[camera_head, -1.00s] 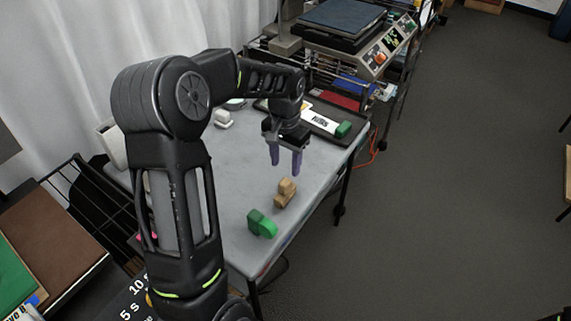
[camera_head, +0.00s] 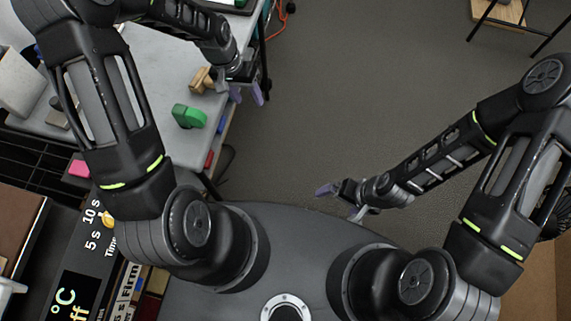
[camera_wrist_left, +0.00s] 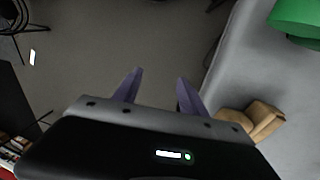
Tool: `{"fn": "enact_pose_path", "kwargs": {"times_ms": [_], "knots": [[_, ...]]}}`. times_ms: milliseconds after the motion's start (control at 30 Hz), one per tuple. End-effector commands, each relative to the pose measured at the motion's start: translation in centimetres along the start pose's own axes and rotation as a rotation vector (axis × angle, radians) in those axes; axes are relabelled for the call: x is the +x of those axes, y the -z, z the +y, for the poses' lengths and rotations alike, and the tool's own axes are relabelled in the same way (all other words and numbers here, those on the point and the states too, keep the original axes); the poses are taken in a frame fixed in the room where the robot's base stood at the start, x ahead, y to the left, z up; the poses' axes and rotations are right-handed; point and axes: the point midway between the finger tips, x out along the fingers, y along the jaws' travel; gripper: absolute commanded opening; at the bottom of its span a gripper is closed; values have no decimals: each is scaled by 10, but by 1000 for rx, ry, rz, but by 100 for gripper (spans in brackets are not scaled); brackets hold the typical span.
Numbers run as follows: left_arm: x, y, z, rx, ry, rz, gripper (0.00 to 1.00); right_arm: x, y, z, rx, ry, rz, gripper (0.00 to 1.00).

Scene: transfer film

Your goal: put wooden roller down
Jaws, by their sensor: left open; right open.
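The wooden roller (camera_head: 202,80) rests on the grey table near its right edge, just left of my left gripper. It also shows in the left wrist view (camera_wrist_left: 262,118), beside the fingers and partly hidden by the gripper body. My left gripper (camera_head: 250,95) is open and empty, with its purple fingers over the table's edge and the floor; in the left wrist view its fingers (camera_wrist_left: 158,90) stand apart with nothing between them. My right gripper (camera_head: 338,190) is open and empty over the floor, away from the table.
A green roller (camera_head: 189,116) lies on the table (camera_head: 150,60) nearer to me. A pink block (camera_head: 79,168) is at the left, by a dark rack. The grey floor (camera_head: 350,100) between the arms is clear.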

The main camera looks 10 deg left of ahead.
Motion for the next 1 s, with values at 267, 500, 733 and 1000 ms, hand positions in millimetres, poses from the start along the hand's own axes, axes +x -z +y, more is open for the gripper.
{"fn": "enact_pose_path", "kwargs": {"times_ms": [267,500,733,1000], "knots": [[133,-148,121,-119,-161,-10,49,0,1,-1,-2,1,2,96],[144,-194,137,-172,-158,2,49,0,1,-1,-2,1,2,96],[144,-192,137,-172,-158,5,49,0,1,-1,-2,1,2,96],[144,-192,136,-171,-158,5,49,0,1,-1,-2,1,2,100]]}}
